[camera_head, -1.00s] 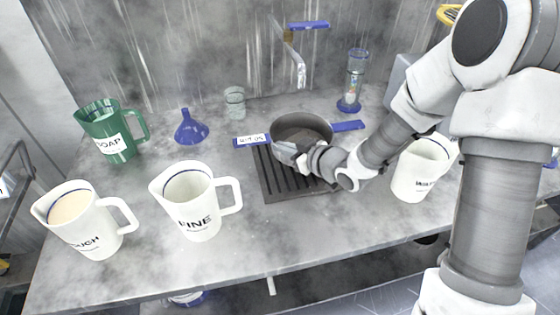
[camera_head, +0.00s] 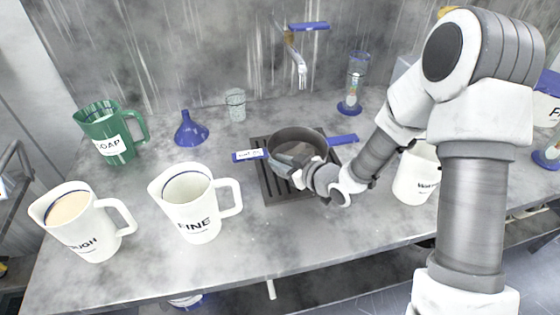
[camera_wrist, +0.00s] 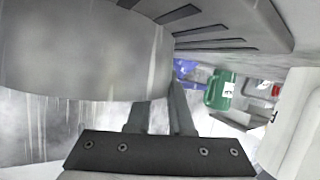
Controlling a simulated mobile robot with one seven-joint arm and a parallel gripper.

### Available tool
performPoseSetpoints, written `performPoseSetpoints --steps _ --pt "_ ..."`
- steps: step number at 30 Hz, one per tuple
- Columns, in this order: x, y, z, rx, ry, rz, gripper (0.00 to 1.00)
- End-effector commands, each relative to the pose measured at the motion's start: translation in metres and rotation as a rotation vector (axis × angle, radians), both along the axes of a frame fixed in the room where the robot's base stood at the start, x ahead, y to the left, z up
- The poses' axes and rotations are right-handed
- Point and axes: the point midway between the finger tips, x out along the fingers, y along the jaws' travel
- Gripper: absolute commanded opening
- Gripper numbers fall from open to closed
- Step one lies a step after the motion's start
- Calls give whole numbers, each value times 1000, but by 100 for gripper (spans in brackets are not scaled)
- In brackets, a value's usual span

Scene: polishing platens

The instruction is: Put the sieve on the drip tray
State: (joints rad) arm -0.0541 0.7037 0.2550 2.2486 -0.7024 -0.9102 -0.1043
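The sieve (camera_head: 296,140) is a grey round pan with blue side handles and a white label on the left one. It sits level over the dark ribbed drip tray (camera_head: 277,188), whose front and left parts show. I cannot tell whether its base touches the tray. My gripper (camera_head: 284,163) is at the sieve's near wall. In the wrist view the sieve (camera_wrist: 75,55) fills the upper left, and the tray (camera_wrist: 222,25) shows at the top. The fingers (camera_wrist: 160,108) appear to straddle the sieve's wall; the left fingertip is hidden behind it.
A white FINE jug (camera_head: 193,205), a white jug (camera_head: 85,225) and a green SOAP jug (camera_head: 108,135) stand to the left. A blue funnel (camera_head: 190,130), a glass beaker (camera_head: 235,105) and a tap (camera_head: 297,65) are behind. Another white jug (camera_head: 412,180) stands right.

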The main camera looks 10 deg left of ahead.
Motion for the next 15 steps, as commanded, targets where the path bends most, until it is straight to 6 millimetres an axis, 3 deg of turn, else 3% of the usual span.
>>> performPoseSetpoints --steps 15 --pt "-4 -6 7 -1 1 -2 33"
